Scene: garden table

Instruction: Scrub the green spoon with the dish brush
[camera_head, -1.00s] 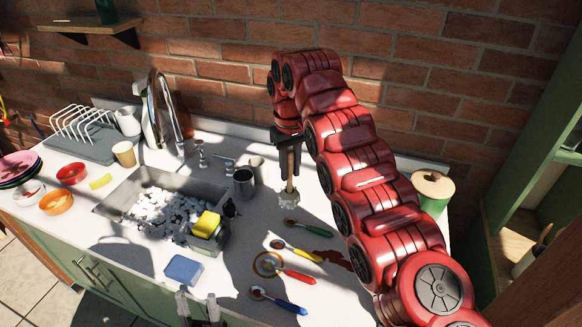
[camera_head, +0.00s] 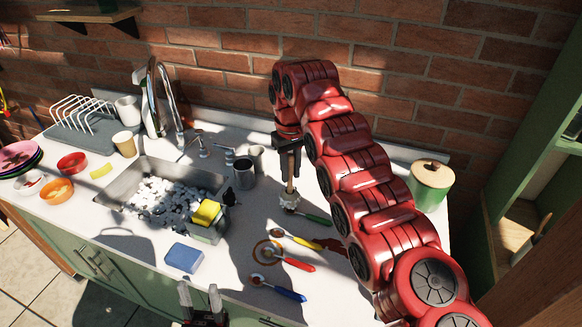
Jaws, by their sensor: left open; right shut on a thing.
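The green spoon (camera_head: 316,218) lies on the white counter, handle to the right, bowl end at the left. My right gripper (camera_head: 288,150) is shut on the wooden handle of the dish brush (camera_head: 290,182) and holds it upright, head down. The brush's pale bristles (camera_head: 289,201) are at the spoon's bowl end and partly hide it; whether they touch cannot be told. My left gripper (camera_head: 199,289) is open and empty at the bottom edge, in front of the counter.
Yellow, red (camera_head: 292,262) and blue (camera_head: 287,293) spoons lie nearer the front. A blue sponge (camera_head: 184,258) lies left of them. The sink (camera_head: 122,186) holds white foam-like lumps; a caddy with a yellow sponge (camera_head: 207,212) stands at its right. A lidded green canister (camera_head: 431,186) stands right.

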